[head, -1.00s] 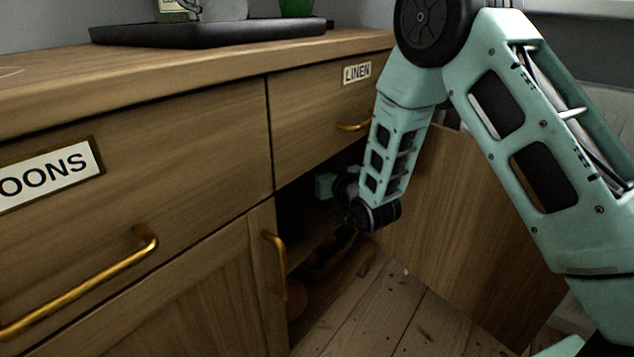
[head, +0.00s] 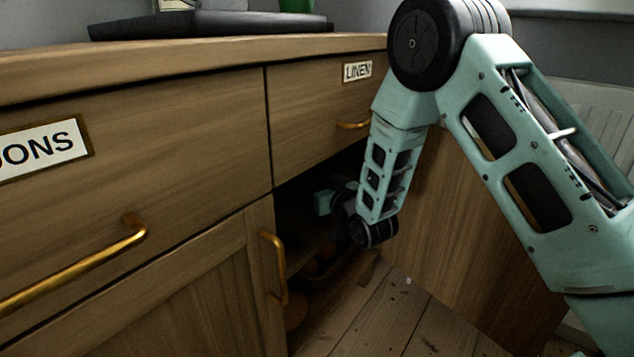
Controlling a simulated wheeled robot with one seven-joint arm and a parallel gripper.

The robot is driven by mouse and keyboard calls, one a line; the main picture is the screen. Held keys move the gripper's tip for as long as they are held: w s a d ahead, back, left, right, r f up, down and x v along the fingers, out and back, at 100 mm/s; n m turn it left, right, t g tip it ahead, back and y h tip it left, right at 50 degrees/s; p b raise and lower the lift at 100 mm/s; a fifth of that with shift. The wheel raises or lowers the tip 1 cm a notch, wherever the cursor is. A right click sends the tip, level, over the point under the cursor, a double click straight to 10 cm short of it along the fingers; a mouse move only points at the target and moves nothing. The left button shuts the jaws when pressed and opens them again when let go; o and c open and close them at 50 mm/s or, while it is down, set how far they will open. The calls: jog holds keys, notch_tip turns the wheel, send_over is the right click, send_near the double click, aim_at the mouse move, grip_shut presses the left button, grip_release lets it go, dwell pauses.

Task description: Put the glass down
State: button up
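No glass can be made out in the head view. My gripper (head: 324,202) is inside the dark open cupboard (head: 292,250) under the LINEN drawer, at the end of my bent wrist. Only a small teal part of it shows. Its fingers are lost in shadow, so I cannot see whether they are open or shut, or whether they hold anything.
The open cupboard door (head: 455,230) stands to the right of my wrist. The LINEN drawer (head: 310,115) above is shut. A closed door with a brass handle (head: 275,267) is to the left. Dim round things (head: 320,265) lie low in the cupboard. A black tray (head: 210,25) is on top.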

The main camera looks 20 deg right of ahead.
jog(key=shift+r, duration=0.2)
jog(key=shift+s+d+p, duration=0.1)
jog(key=shift+s+p, duration=0.25)
jog(key=shift+s, duration=0.05)
jog(key=p+v, duration=0.3)
jog(key=v, duration=0.8)
jog(key=shift+s+d, duration=0.1)
